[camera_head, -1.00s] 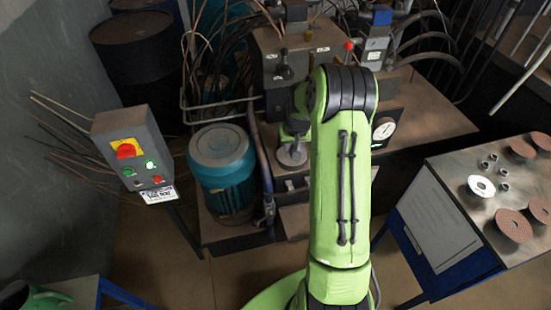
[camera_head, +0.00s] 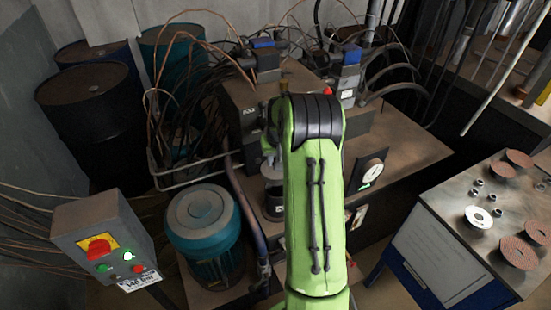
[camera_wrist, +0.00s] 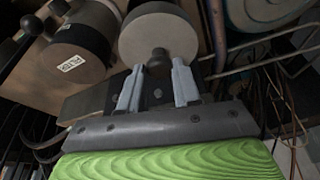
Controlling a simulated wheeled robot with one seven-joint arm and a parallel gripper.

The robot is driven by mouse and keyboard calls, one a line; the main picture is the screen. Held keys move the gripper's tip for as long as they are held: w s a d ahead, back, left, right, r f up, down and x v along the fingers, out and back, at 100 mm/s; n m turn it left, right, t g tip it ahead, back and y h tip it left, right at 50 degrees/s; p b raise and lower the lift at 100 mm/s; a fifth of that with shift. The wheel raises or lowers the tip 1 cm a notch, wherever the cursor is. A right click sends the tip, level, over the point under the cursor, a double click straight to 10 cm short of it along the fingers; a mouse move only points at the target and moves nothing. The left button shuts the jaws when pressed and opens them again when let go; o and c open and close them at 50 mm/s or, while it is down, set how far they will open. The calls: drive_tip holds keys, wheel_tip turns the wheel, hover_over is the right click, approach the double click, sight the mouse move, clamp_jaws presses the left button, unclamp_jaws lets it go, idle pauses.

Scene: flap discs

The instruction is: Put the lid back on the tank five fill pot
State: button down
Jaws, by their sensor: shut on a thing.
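In the wrist view, my gripper (camera_wrist: 158,68) is shut on the dark knob of a round grey lid (camera_wrist: 152,34). The lid's flat face is towards the camera. A dark grey cylinder with a white label (camera_wrist: 76,48) is beside the lid on the left; I cannot tell whether it is the tank five fill pot. A dark pot-like cylinder (camera_head: 273,206) shows just left of my arm, below a grey round part. Whether the lid touches any pot is unclear.
A teal motor (camera_head: 204,222) and bent pipes stand left of my arm. A control box (camera_head: 100,240) is at lower left. A pressure gauge (camera_head: 372,172) is right of my arm. A bench (camera_head: 450,215) with several discs and nuts is at right.

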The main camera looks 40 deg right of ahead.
sight(278, 173)
drive_tip(key=shift+s+f+b, duration=0.35)
drive_tip(key=shift+f, duration=0.05)
wheel_tip(278, 173, down, 5)
drive_tip(key=b, duration=0.3)
drive_tip(key=shift+w+r, duration=0.1)
drive_tip(key=shift+r, duration=0.05)
drive_tip(key=shift+f+b, duration=0.4)
drive_tip(key=shift+b, duration=0.1)
drive_tip(key=shift+r, duration=0.1)
drive_tip(key=shift+f+b, duration=1.35)
drive_tip(key=shift+f, duration=0.2)
drive_tip(key=shift+c, duration=1.2)
unclamp_jaws()
drive_tip(key=shift+s, duration=0.2)
drive_tip(key=shift+r, duration=0.1)
